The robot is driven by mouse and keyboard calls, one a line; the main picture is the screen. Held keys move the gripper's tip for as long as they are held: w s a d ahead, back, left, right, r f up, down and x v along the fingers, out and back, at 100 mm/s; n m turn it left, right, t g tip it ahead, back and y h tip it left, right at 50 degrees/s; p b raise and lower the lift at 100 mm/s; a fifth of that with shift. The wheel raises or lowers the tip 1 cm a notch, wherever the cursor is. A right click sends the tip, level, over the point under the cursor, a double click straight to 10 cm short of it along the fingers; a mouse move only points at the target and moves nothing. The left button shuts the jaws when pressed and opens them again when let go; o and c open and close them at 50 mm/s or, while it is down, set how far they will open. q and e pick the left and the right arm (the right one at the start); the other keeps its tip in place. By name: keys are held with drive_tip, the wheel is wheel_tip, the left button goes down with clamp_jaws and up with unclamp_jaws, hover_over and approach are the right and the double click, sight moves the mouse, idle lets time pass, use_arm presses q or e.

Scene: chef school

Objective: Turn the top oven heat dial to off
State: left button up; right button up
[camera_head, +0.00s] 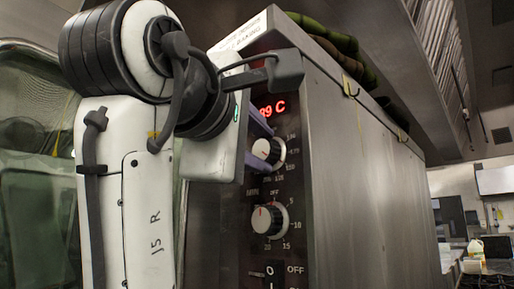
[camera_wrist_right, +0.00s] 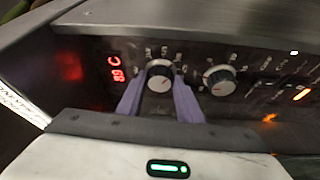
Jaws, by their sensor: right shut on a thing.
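The top heat dial (camera_head: 269,151) is a round black knob with a pale face on the dark oven control panel (camera_head: 290,184), just below a red display (camera_head: 271,107) that ends in "C". It also shows in the right wrist view (camera_wrist_right: 160,73). My right gripper (camera_head: 262,141) is shut on this dial, with one purple finger on each side of it; the fingers also show in the right wrist view (camera_wrist_right: 160,85). Part of the dial's scale is hidden by the fingers. My left gripper is not in view.
A second dial (camera_head: 268,220) sits below the top one, with an ON/OFF-style switch (camera_head: 272,270) under it. The oven's steel side (camera_head: 365,180) runs back to the right. Dark green cloth-like items (camera_head: 335,45) lie on top.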

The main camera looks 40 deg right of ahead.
idle(0.3)
drive_tip(key=o, duration=1.1)
drive_tip(key=shift+c, duration=0.2)
